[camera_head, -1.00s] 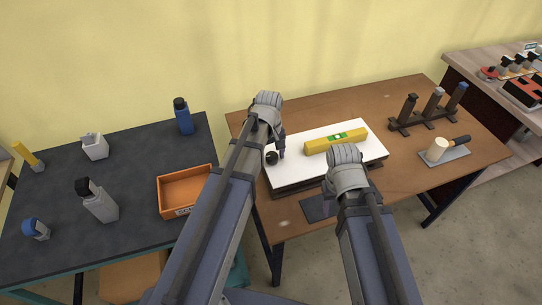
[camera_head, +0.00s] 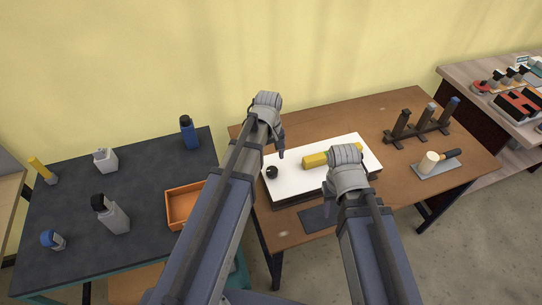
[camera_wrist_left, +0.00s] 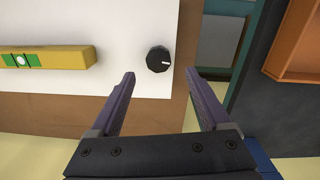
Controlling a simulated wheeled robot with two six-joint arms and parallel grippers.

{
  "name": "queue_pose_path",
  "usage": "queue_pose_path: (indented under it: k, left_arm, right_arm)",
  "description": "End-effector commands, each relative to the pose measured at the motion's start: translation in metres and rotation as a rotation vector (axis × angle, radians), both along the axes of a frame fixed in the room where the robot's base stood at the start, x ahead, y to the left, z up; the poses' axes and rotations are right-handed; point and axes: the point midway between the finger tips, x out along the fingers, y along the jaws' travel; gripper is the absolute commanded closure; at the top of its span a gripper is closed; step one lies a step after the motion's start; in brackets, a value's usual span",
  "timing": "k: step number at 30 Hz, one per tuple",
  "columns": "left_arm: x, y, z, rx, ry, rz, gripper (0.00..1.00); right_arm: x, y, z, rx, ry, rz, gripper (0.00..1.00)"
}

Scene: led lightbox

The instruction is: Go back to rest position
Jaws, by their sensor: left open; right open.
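My left gripper (camera_wrist_left: 160,76) is open and empty in the left wrist view, with the black knob (camera_wrist_left: 158,60) of the white lightbox (camera_wrist_left: 120,20) just beyond its fingertips. In the head view the left gripper (camera_head: 281,153) hangs over the left part of the lightbox (camera_head: 310,182), near the knob (camera_head: 271,171). My right arm's wrist covers the right part of the lightbox in the head view, and its fingers are mostly hidden behind it. A yellow level (camera_head: 315,160) lies on the lightbox, partly hidden by the right wrist.
The lightbox stands on a brown table (camera_head: 300,236). A dark rack (camera_head: 420,128) and a mallet (camera_head: 432,161) are at its right. A dark table (camera_head: 75,215) at left holds several bottles and an orange bin (camera_head: 180,207). A wooden side bench (camera_head: 455,75) stands far right.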

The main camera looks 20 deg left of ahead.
Motion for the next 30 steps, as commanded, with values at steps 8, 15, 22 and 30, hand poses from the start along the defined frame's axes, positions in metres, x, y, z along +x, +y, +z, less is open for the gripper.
queue_pose_path:
  k: [8,15,22,30]
  left_arm:
    - [0.0,0.0,-0.001,0.0,0.0,0.0,0.19]
    - [-0.038,-0.036,-0.001,0.027,0.007,-0.241,0.19]
    - [-0.114,-0.092,0.0,0.087,0.037,-0.794,0.19]
    - [-0.143,-0.109,0.001,0.113,0.058,-1.054,0.19]
  right_arm:
    - [0.0,0.0,-0.001,0.0,0.0,0.0,0.5]
    - [0.0,0.0,0.0,0.0,0.0,0.0,0.5]
    - [0.0,0.0,-0.001,0.0,0.0,0.0,0.5]
    - [0.0,0.0,-0.001,0.0,0.0,0.0,0.5]
